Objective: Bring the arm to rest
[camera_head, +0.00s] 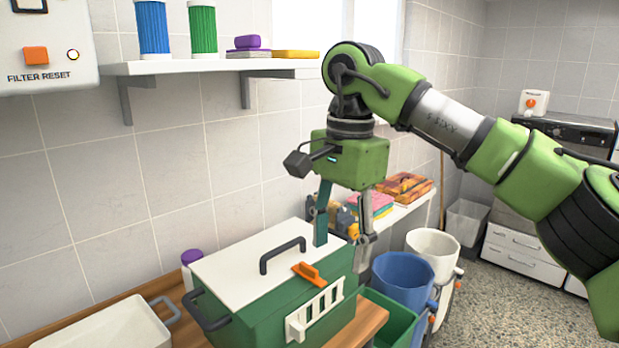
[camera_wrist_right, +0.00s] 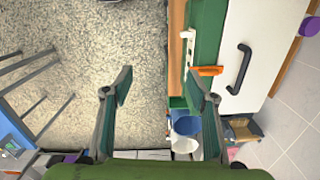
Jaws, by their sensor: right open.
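My right arm (camera_head: 440,120) reaches in from the right in the head view. My right gripper (camera_head: 342,232) points down and is open and empty. It hangs over the right end of a green box (camera_head: 235,325) with a white lid (camera_head: 225,262). In the wrist view the fingers (camera_wrist_right: 160,95) are spread wide with nothing between them, over the floor and the box's edge. The lid has a black handle (camera_head: 283,254) and lies shut on the box. Whether a fingertip touches the lid I cannot tell. My left gripper is in neither view.
The box stands on a wooden counter (camera_head: 362,325), with a white tray (camera_head: 110,328) at its left. A blue bin (camera_head: 400,280), a white bin (camera_head: 436,245) and a green bin stand at the right. A wall shelf (camera_head: 205,66) holds cylinders and towels. Speckled floor (camera_head: 510,305) is open at right.

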